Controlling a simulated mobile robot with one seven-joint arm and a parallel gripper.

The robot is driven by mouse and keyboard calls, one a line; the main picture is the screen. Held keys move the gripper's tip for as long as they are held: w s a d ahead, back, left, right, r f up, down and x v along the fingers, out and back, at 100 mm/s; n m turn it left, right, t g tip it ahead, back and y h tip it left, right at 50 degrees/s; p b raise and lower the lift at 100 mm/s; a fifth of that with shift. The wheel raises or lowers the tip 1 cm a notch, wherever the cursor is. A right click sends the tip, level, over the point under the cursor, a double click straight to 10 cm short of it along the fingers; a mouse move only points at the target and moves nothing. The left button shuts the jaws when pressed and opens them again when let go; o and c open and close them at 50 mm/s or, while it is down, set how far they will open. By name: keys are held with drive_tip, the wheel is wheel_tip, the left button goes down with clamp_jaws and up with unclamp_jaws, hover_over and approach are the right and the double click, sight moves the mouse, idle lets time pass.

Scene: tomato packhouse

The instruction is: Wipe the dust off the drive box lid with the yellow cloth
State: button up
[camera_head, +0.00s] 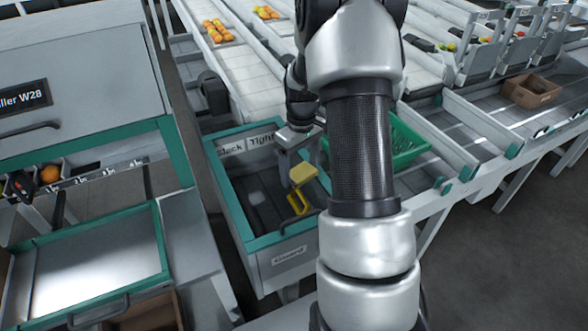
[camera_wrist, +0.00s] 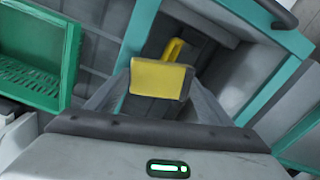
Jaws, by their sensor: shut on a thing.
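My gripper (camera_head: 292,160) is shut on the yellow cloth (camera_head: 303,177), which looks like a small folded pad. In the wrist view the cloth (camera_wrist: 158,79) sits between the two grey fingers. The gripper holds it over a teal-rimmed box (camera_head: 246,245) with a dark inside. A pale smudge (camera_head: 257,197) shows inside that box, left of the cloth; I cannot tell if it is dust. I cannot tell for sure which surface is the drive box lid. A yellow looped handle (camera_head: 297,203) is just below the cloth, and also in the wrist view (camera_wrist: 174,48).
"Slack" and "Tight" labels (camera_head: 262,140) mark the box's back edge. A green crate (camera_head: 408,146) stands to its right, partly behind my arm. A grey panel with a teal frame (camera_head: 100,262) and dark handle lies at left. A cardboard box (camera_head: 531,91) is far right.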

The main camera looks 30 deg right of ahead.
sight(302, 164)
drive_tip(key=shift+d, duration=1.05)
drive_tip(key=shift+w+r+p, duration=0.15)
drive_tip(key=shift+w+p, duration=0.25)
drive_tip(key=shift+w, duration=0.95)
drive_tip(key=shift+a, duration=3.7)
drive_tip(key=shift+s+a+f, duration=0.1)
drive_tip(key=shift+a+f, duration=0.05)
drive_tip(key=shift+a, duration=0.85)
drive_tip(key=shift+a+f, duration=0.15)
drive_tip(key=shift+a, duration=0.8)
